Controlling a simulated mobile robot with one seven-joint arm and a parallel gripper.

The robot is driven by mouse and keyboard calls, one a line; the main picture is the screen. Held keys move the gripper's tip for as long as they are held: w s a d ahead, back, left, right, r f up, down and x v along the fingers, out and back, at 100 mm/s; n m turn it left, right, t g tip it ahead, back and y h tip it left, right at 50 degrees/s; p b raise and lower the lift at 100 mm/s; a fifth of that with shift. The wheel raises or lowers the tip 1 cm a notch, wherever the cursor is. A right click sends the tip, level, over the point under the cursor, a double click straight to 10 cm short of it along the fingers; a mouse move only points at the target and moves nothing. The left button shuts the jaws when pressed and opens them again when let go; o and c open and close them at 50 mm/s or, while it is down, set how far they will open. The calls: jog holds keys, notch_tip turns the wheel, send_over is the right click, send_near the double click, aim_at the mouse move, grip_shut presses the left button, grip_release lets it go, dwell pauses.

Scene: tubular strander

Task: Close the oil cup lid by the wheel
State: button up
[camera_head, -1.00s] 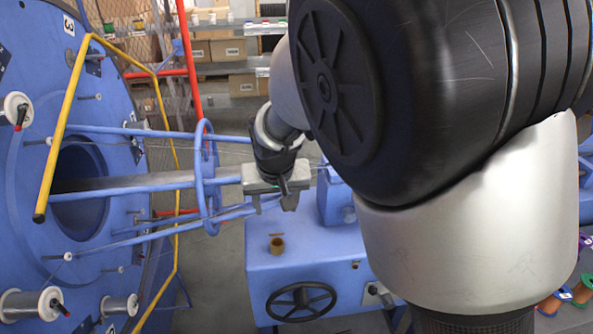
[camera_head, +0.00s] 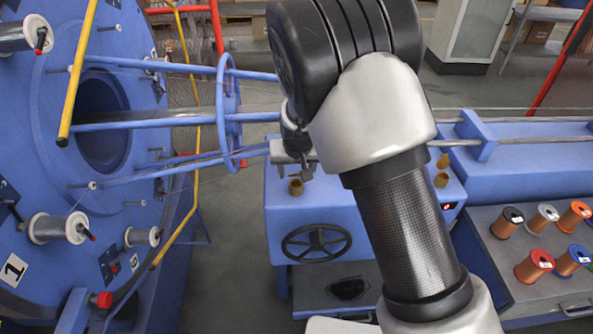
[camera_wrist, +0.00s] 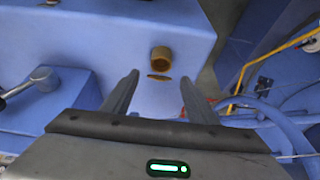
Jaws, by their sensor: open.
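The oil cup (camera_head: 296,187) is a small brass-coloured cup on top of the blue housing, just behind the black handwheel (camera_head: 316,243). In the wrist view the cup (camera_wrist: 161,58) shows its open mouth. Its lid (camera_wrist: 158,77) appears there as a thin brown disc seen nearly edge-on beside the rim, standing open. My gripper (camera_head: 304,170) is above and slightly behind the cup in the head view. In the wrist view my gripper (camera_wrist: 160,82) is open and empty, its two fingers apart on either side of the lid in the picture. Contact is not visible.
Two more brass cups (camera_head: 443,160) (camera_head: 441,180) stand right of my arm. The large blue strander disc (camera_head: 60,170) with bobbins and a yellow bar (camera_head: 80,70) is at left. Blue rods and a ring (camera_head: 228,115) extend towards the housing. Coloured spools (camera_head: 535,265) lie at right.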

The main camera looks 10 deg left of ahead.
jog(key=shift+c, duration=0.3)
jog(key=c, duration=1)
jog(key=shift+f, duration=0.1)
